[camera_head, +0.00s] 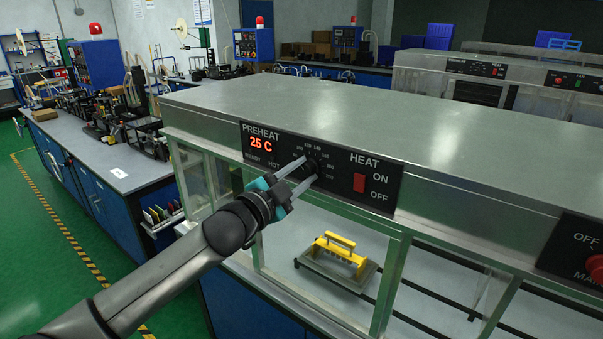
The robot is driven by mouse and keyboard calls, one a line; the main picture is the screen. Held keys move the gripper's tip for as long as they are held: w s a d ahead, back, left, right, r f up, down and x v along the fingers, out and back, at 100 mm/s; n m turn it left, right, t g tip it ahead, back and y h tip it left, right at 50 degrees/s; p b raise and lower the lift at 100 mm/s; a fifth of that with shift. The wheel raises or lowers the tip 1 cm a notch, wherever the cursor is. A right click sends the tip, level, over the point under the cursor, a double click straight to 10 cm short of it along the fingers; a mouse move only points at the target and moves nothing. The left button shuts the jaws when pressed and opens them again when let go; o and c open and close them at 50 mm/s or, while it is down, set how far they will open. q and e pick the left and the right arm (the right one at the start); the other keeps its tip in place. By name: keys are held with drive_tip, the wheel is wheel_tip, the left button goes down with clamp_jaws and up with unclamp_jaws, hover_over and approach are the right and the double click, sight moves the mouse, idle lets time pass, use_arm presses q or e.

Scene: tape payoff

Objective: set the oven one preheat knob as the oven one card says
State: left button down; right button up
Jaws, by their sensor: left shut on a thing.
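The preheat knob (311,166) is a small dark dial on the oven's black control panel (337,186), with numbers printed around it. My left gripper (303,169) reaches in from the left, and its two pale fingers are shut on the knob. The fingers partly cover the knob, so I cannot tell its setting. The preheat display (260,143) reads 25 C in red, with READY and HOT labels below it. A red heat switch (359,182) sits to the right, between the HEAT, ON and OFF labels. I cannot make out an oven one card. My right gripper is not in view.
The oven's metal hood (330,115) extends above and behind the panel. Behind the clear front, a yellow-handled fixture (340,250) rests on dark rails. A red knob (595,266) sits on another panel at far right. A cluttered workbench (110,165) stands at left.

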use_arm(q)
drive_tip(key=c, duration=0.5)
unclamp_jaws()
drive_tip(key=shift+b+v, duration=1.6)
drive_tip(key=shift+v, duration=6.05)
